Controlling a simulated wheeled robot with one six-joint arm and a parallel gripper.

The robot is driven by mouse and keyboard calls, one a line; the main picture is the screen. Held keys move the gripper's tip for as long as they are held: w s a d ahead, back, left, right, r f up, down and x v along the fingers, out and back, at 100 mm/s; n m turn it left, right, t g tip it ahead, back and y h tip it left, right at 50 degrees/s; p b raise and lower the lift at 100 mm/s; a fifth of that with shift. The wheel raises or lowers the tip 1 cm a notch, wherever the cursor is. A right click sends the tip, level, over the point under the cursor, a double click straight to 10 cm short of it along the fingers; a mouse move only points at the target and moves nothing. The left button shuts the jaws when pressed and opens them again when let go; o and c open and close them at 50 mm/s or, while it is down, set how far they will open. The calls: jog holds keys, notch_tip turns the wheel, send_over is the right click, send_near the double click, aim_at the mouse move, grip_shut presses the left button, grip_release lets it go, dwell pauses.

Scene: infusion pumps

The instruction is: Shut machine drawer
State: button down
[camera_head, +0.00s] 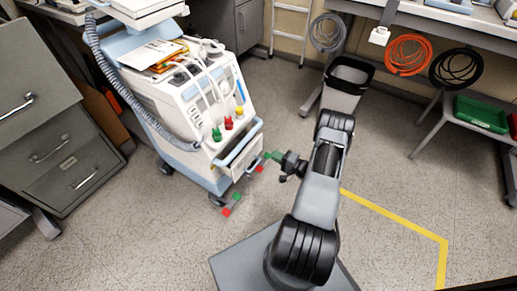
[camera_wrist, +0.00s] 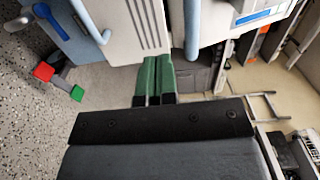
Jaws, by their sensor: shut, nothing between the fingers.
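The machine (camera_head: 205,115) is a white and light-blue wheeled unit standing left of my arm in the head view. A light-blue handle bar (camera_head: 243,146) runs across its front, at the drawer area near the bottom. I cannot tell how far the drawer stands out. My gripper (camera_head: 272,156) has green fingertips and is just right of this front, with a small gap visible. In the wrist view the green fingers (camera_wrist: 154,80) are together and empty, pointing at the white vented panel (camera_wrist: 135,30). Light-blue bars (camera_wrist: 192,30) show beside that panel.
A grey drawer cabinet (camera_head: 65,140) stands left of the machine. A black-lined bin (camera_head: 346,86) is behind my arm. Red and green feet (camera_head: 228,209) stick out low at the machine's front. Open floor with a yellow line (camera_head: 395,219) lies to the right.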

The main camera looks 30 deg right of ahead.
aim_at(254, 145)
jog(key=b+x, duration=0.2)
jog(key=x, duration=0.7)
jog(key=shift+w, duration=0.15)
